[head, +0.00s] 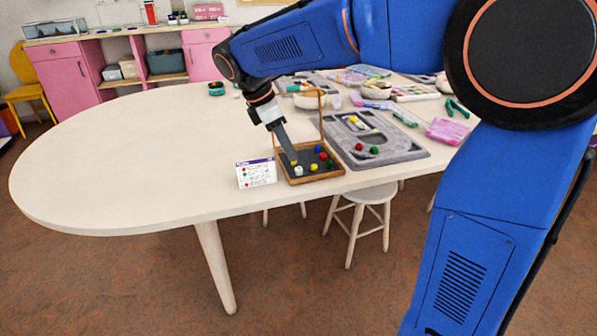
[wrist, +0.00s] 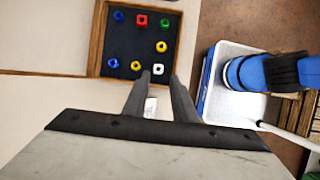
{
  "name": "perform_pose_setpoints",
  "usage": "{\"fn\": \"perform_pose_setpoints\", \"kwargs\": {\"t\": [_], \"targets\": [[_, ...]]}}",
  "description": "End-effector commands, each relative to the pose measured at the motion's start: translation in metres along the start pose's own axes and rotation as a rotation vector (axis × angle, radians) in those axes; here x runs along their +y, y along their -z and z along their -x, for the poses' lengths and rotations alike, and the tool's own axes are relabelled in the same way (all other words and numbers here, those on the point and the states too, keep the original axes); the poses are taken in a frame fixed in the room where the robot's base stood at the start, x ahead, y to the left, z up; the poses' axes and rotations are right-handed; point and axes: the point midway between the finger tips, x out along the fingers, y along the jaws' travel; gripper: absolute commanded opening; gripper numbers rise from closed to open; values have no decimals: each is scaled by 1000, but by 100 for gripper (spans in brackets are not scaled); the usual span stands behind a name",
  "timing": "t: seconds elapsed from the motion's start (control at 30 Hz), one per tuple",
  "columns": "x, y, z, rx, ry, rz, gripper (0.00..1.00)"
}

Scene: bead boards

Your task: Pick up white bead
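The white bead (head: 298,171) lies in the front left part of a dark, wood-rimmed tray (head: 321,178) on the table. In the wrist view the white bead (wrist: 158,69) shows near the tray's lower edge, right of a yellow bead (wrist: 136,66). My gripper (wrist: 161,77) is open, its two fingers apart, with the white bead in line with the gap just past the tips. In the head view my gripper (head: 290,160) reaches down over the tray's left side. Whether the tips are level with the bead or above it I cannot tell.
The tray also holds blue (wrist: 113,62), red (wrist: 141,20), green (wrist: 165,23) and another yellow bead (wrist: 161,47). A small card (head: 256,172) stands left of the tray. A grey bead board (head: 400,152) lies to the right. The table's left side is clear.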

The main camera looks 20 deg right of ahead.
Motion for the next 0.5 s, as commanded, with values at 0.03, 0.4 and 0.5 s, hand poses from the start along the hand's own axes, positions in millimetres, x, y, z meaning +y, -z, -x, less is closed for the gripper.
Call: {"fn": "perform_pose_setpoints", "kwargs": {"t": [0.03,0.4,0.5], "targets": [[0,0,-5,0,1,0,25],[3,3,-37,-1,2,0,25],[3,3,-50,-1,2,0,25]]}}
